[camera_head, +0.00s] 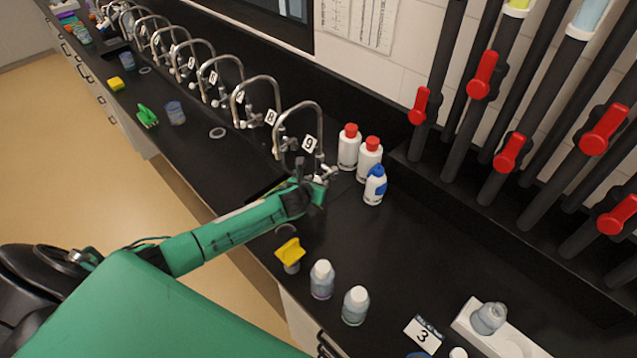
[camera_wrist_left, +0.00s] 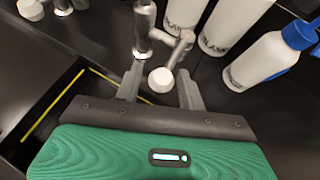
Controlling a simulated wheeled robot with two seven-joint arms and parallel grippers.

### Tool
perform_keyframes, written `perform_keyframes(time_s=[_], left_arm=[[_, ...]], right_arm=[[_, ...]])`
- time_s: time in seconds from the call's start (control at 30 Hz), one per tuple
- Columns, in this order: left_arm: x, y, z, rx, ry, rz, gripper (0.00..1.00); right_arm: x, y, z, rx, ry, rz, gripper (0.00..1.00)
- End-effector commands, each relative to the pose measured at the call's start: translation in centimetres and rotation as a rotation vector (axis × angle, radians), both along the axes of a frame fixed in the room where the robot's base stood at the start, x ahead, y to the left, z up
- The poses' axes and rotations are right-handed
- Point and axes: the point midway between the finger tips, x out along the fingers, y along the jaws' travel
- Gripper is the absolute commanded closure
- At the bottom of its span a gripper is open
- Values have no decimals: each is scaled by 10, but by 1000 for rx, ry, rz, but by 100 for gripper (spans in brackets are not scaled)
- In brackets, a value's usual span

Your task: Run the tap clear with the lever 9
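Tap 9 is a silver gooseneck tap (camera_head: 279,125) with a white label marked 9 (camera_head: 309,143), standing at the near end of the row. My left gripper (camera_head: 322,184) is at the base of this tap, by its fittings. In the left wrist view, a metal lever with a white round end (camera_wrist_left: 160,80) shows at the tap body. My left gripper's fingers (camera_wrist_left: 159,88) are apart, one on each side of the lever's white end. I cannot tell whether either finger touches it. The arm partly hides the tap's base and the sink. My right gripper is not in view.
Two white bottles with red caps (camera_head: 349,147) and a blue-topped bottle (camera_head: 375,185) stand just right of the tap; they also show in the left wrist view (camera_wrist_left: 262,62). A yellow object (camera_head: 290,252) and two white-capped bottles (camera_head: 322,279) stand nearer. Several other taps run back left.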

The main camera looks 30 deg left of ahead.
Motion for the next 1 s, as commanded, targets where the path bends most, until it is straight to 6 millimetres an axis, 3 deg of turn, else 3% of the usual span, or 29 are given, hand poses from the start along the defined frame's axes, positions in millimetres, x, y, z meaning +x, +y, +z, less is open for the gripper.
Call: perform_keyframes(time_s=[0.43, 1.0], left_arm=[[2, -3, -1, -1, 1, -1, 60], [5, -53, 0, -2, 0, -1, 60]], right_arm=[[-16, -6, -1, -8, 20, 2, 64], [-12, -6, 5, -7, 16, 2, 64]])
